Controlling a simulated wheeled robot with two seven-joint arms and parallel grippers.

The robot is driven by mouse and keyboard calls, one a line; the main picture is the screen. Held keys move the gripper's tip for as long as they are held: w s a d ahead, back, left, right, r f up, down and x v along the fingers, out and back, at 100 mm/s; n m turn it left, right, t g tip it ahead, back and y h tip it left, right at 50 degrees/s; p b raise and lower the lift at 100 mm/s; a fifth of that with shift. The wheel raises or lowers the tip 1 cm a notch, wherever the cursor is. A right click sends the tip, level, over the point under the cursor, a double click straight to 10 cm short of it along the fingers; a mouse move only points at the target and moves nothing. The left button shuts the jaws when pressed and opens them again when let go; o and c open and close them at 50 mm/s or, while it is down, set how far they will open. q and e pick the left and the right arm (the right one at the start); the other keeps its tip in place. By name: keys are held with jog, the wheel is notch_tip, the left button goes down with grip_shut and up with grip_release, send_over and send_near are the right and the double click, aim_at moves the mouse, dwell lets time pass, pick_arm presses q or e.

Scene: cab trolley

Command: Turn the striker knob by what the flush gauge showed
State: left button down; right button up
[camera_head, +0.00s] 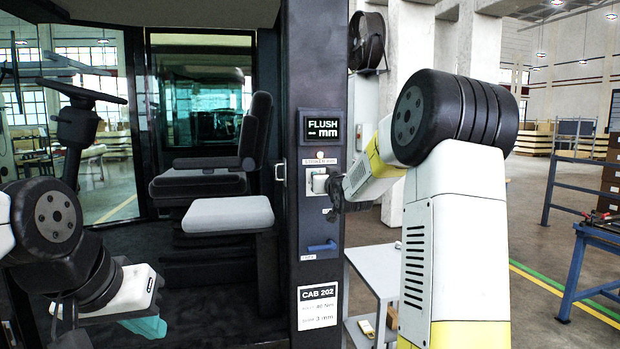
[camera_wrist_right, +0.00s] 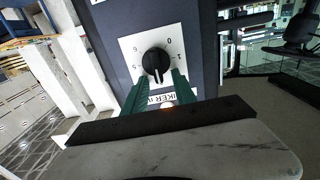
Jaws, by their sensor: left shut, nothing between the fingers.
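The striker knob (camera_wrist_right: 155,62) is a black round knob on a white square dial plate (camera_wrist_right: 133,47) with printed numbers, on the dark cab post (camera_head: 301,110). Its raised grip shows a pale line pointing down in the right wrist view. My right gripper (camera_wrist_right: 158,80) is open, its green fingertips apart at the near side of the knob; I cannot tell if they touch it. In the head view the gripper hides the knob. The flush display (camera_head: 322,127) reads "FLUSH -- mm". My left gripper (camera_head: 150,326) is shut and empty at lower left.
A small lamp (camera_head: 320,155) glows above the striker label. A blue handle (camera_head: 320,247) sits lower on the post, above a CAB 202 sign (camera_head: 318,306). A seat (camera_head: 228,213) and steering wheel (camera_head: 80,92) are inside the cab. A grey table (camera_head: 376,268) stands right of the post.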

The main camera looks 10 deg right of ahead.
jog(key=shift+c, duration=0.2)
grip_shut()
jog(key=shift+a+n, duration=0.1)
jog(key=shift+n, duration=0.3)
jog(key=f+n, duration=0.1)
jog(key=n, duration=0.4)
jog(key=a+n, duration=0.1)
jog(key=n, duration=0.5)
jog(key=a+f+n, duration=0.1)
jog(key=n, duration=0.5)
jog(key=shift+a+f, duration=0.15)
jog(key=shift+f, duration=0.2)
